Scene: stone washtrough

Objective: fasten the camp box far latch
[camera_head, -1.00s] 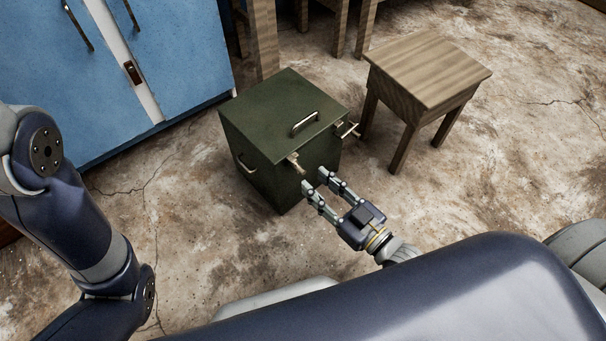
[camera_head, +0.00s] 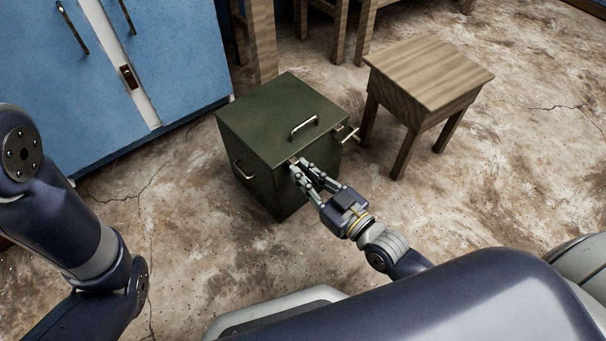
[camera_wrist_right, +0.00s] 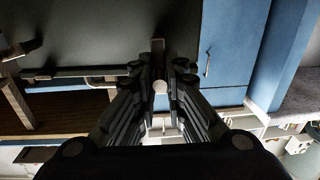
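The dark green camp box (camera_head: 262,140) stands on the floor in the head view, with its lid down. A silver handle (camera_head: 304,127) is on the lid. One latch (camera_head: 347,135) sticks out from the box's front-right side, near the stool. The other latch is at the lid edge by my right gripper (camera_head: 300,168), mostly hidden by the fingers. In the right wrist view, this latch's pale rounded end (camera_wrist_right: 159,87) lies between the fingertips (camera_wrist_right: 161,80). The fingers are partly closed around it, with a small gap showing. My left gripper is out of view.
A wooden stool (camera_head: 431,75) stands right of the box. A blue cabinet (camera_head: 170,60) stands behind on the left. Wooden furniture legs (camera_head: 262,40) are behind the box.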

